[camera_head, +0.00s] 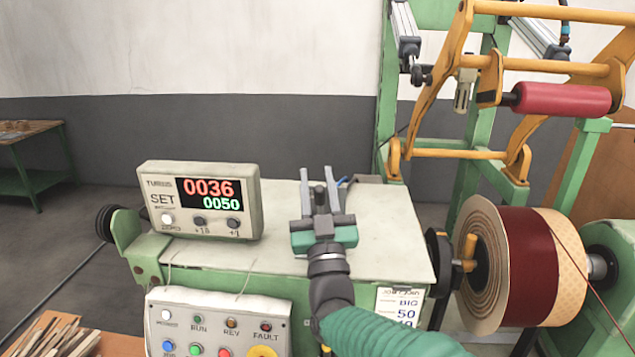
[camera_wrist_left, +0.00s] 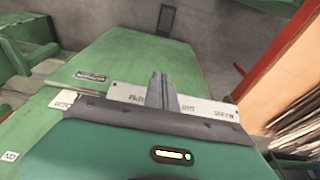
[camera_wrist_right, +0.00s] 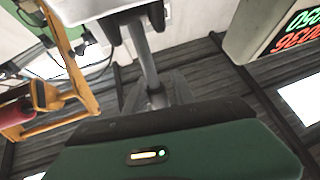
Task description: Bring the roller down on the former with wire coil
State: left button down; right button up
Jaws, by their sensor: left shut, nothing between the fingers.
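The red roller (camera_head: 562,98) hangs on a yellow swing frame (camera_head: 440,85) at the upper right of the head view, raised above and apart from the former. The former with wire coil (camera_head: 525,262) has pale flanges and a dark red winding and sits on the machine's spindle at the right. My right gripper (camera_head: 320,192) is over the green machine's top, left of the coil. Its fingers are apart, with a grey rod (camera_wrist_right: 145,65) showing between them in the right wrist view; contact is unclear. My left gripper (camera_wrist_left: 160,88) is shut and empty, out of the head view.
A counter box (camera_head: 200,200) reading 0036 over 0050 stands left of my right gripper. Below it is a button panel (camera_head: 215,322). A green table (camera_head: 35,175) stands far left. The green frame posts (camera_head: 390,90) rise behind the machine.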

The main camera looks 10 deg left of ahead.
jog(key=shift+o, duration=0.6)
jog(key=shift+r, duration=0.1)
jog(key=shift+s+d+f, duration=0.1)
jog(key=shift+s+f, duration=0.1)
jog(key=shift+f, duration=0.05)
jog(key=b+v, duration=0.4)
jog(key=v, duration=1.2)
jog(key=shift+f+b, duration=0.15)
jog(key=shift+b, duration=0.25)
